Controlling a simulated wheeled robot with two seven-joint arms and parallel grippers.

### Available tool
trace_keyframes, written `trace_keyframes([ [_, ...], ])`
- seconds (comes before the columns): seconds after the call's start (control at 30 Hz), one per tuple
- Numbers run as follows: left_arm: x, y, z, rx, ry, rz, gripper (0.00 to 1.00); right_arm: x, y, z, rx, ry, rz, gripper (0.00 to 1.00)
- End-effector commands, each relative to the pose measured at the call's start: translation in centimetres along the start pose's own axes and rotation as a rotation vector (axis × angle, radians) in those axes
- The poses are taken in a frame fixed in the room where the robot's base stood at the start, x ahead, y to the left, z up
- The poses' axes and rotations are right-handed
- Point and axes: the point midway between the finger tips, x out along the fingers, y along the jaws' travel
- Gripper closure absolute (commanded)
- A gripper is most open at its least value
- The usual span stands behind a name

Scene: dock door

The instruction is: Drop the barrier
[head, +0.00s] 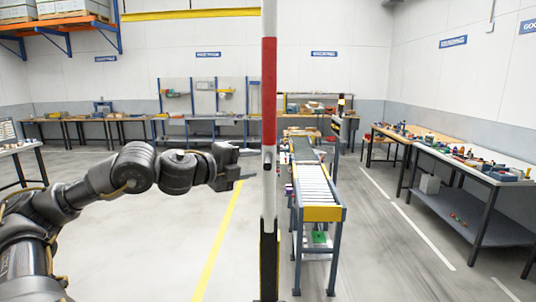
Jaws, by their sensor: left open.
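The barrier (269,100) is a red and white striped pole standing upright in the middle of the head view. Its top runs out of the picture. Its lower end meets a dark post with yellow edges (269,262). A small dark fitting shows on the pole's white part at about the height of my gripper. My left gripper (243,166) is open and empty, just left of the pole, pointing right towards it. A gap shows between its fingertips and the pole. My right gripper is not in view.
A roller conveyor (322,214) with a yellow end stands behind and right of the pole. A workbench (468,167) with small items lines the right wall. More benches stand at the back. The floor left of the pole is open, with a yellow line (217,245).

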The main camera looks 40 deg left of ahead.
Motion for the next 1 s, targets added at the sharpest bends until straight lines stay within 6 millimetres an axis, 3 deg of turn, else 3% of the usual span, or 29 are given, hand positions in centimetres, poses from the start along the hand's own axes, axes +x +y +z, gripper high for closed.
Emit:
trace_keyframes([
  [0.1,1.9,-0.6,-0.1,-0.006,0.004,-0.001,0.57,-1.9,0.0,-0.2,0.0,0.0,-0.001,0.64],
  [0.4,5.9,-0.2,0.0,-0.003,0.001,0.001,0.57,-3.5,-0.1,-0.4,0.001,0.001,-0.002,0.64],
  [0.83,6.8,0.1,-0.1,0.001,0.0,0.001,0.57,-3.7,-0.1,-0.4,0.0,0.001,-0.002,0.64],
  [1.0,6.8,0.0,-0.1,0.001,0.0,0.001,0.79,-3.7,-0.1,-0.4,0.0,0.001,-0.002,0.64],
])
